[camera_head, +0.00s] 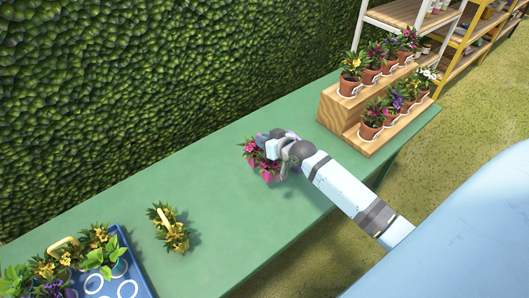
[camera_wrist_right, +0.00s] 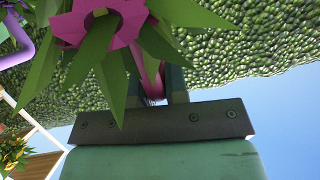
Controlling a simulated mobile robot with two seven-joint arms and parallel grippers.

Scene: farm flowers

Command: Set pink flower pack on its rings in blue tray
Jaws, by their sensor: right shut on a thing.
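The pink flower pack (camera_head: 268,170) is at the middle of the green table in the head view, partly hidden by my right gripper (camera_head: 272,143). My right gripper is shut on it; the wrist view shows a pink bloom (camera_wrist_right: 88,22) and green leaves right in front of the fingers (camera_wrist_right: 155,92). I cannot tell whether the pack touches the table. The blue tray (camera_head: 143,278) is at the lower left, cut by the frame edge. White rings (camera_head: 127,289) show bare in its right part. Potted plants fill its left and back part. My left gripper is not in view.
A yellow flower pack (camera_head: 170,230) with a yellow handle stands on the green table (camera_head: 225,232), right of the tray. A wooden stepped stand (camera_head: 340,115) with several potted flowers is at the table's far right end. A leafy hedge (camera_head: 150,80) runs behind.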

